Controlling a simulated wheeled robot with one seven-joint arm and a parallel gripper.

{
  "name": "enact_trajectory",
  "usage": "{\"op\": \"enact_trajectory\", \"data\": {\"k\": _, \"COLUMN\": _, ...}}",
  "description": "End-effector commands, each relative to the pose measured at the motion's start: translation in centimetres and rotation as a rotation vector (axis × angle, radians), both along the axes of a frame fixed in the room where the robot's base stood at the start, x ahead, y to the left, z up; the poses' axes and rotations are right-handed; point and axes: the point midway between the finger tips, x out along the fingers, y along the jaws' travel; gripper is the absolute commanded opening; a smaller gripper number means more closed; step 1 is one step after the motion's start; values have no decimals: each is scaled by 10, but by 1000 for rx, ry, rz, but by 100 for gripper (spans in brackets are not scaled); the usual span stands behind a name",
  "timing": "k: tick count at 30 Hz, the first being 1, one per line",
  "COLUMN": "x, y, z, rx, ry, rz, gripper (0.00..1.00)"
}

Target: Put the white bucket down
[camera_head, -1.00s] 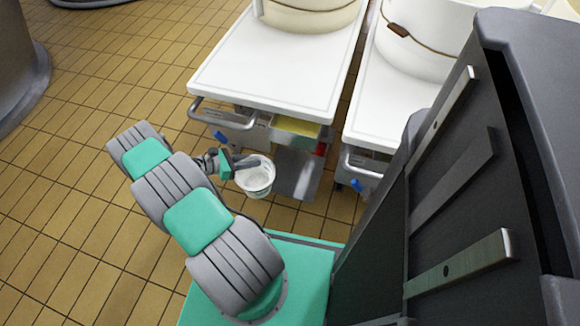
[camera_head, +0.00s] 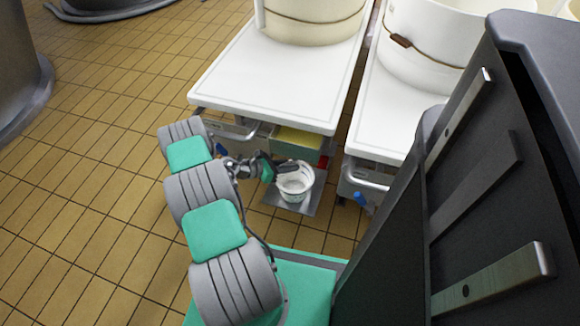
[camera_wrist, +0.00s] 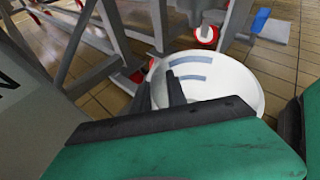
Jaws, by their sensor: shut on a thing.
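The white bucket (camera_head: 296,184) is upright at the front of the left white-topped cart, over a grey metal plate (camera_head: 316,205). I cannot tell whether its base touches the plate. My gripper (camera_head: 278,170) reaches it from the left and is shut on its rim or wall. In the wrist view the bucket (camera_wrist: 225,82) lies beyond my gripper (camera_wrist: 166,92), whose dark fingers are at its left edge. Its inside shows two blue-grey strips. The lower part of the bucket is hidden in the wrist view.
The left cart (camera_head: 275,75) carries a large pale tub (camera_head: 312,20). A right cart (camera_head: 385,110) with another tub (camera_head: 425,45) stands beside it. A yellow-topped box (camera_head: 297,140) sits under the left cart's top. Cart legs and a red-hubbed wheel (camera_wrist: 206,36) are close. Tiled floor (camera_head: 90,200) is clear at left.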

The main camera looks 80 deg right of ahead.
Motion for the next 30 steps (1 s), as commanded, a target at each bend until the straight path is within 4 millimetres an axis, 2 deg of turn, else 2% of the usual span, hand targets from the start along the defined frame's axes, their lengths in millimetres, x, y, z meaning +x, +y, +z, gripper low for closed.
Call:
{"op": "enact_trajectory", "data": {"k": 3, "x": 0, "y": 0, "z": -2, "rx": -1, "ry": 1, "rz": 0, "gripper": 0}}
{"op": "enact_trajectory", "data": {"k": 4, "x": 0, "y": 0, "z": -2, "rx": 0, "ry": 0, "rz": 0, "gripper": 20}}
{"op": "enact_trajectory", "data": {"k": 12, "x": 0, "y": 0, "z": -1, "rx": 0, "ry": 0, "rz": 0, "gripper": 41}}
{"op": "enact_trajectory", "data": {"k": 21, "x": 2, "y": 1, "z": 3, "rx": 1, "ry": 0, "rz": 1, "gripper": 41}}
{"op": "enact_trajectory", "data": {"k": 26, "x": 25, "y": 17, "z": 17, "rx": -2, "ry": 0, "rz": 5, "gripper": 41}}
{"op": "enact_trajectory", "data": {"k": 30, "x": 54, "y": 37, "z": 32, "rx": -1, "ry": 0, "rz": 5, "gripper": 41}}
